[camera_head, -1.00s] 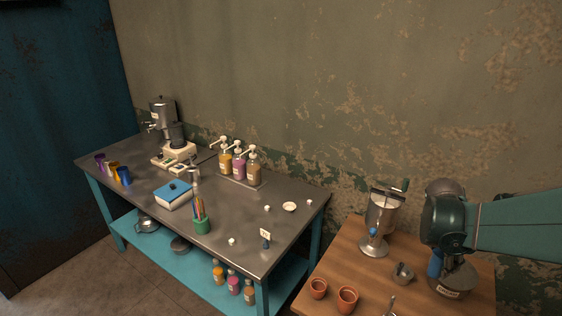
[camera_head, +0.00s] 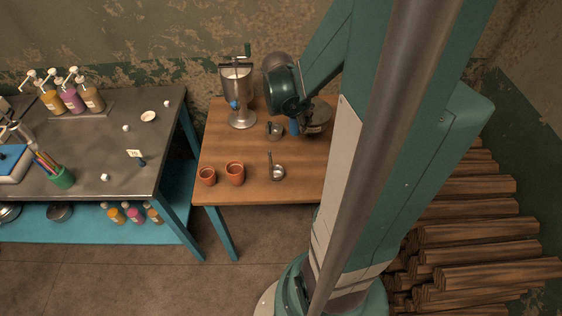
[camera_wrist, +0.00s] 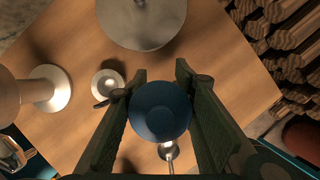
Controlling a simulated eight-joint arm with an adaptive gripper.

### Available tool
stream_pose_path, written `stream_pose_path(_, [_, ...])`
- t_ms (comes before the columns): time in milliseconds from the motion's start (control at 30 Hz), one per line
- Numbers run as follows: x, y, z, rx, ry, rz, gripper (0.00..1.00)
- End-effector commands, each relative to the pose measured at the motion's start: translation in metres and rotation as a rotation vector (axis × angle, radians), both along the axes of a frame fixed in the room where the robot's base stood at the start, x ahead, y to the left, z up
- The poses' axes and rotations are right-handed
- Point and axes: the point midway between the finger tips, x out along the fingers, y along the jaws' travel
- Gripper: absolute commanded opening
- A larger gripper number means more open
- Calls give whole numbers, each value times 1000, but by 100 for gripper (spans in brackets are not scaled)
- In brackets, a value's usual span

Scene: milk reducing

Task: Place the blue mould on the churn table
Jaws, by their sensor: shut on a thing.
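The blue mould (camera_wrist: 160,110) is between the two fingers of my gripper (camera_wrist: 162,72) in the wrist view, and the gripper is shut on it. In the head view a small blue part of the mould (camera_head: 294,127) shows below my gripper (camera_head: 291,116). Both are over the wooden churn table (camera_head: 245,193). The metal churn (camera_head: 236,85) with a crank on top stands at the back left of that table. I cannot tell whether the mould touches the tabletop.
A wide metal vessel (camera_head: 318,118) is right beside the gripper. A small metal cup (camera_head: 274,129), a ladle (camera_head: 277,172) and two clay cups (camera_head: 208,176) (camera_head: 235,173) are on the table. The steel bench (camera_head: 100,150) stands left. Bare wood lies between cups and churn.

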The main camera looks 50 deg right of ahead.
Motion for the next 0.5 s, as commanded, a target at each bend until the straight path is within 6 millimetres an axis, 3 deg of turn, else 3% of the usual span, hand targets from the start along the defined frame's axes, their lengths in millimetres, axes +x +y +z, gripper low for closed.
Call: stream_pose_path(500, [0, 0, -48, 0, 0, 0, 13])
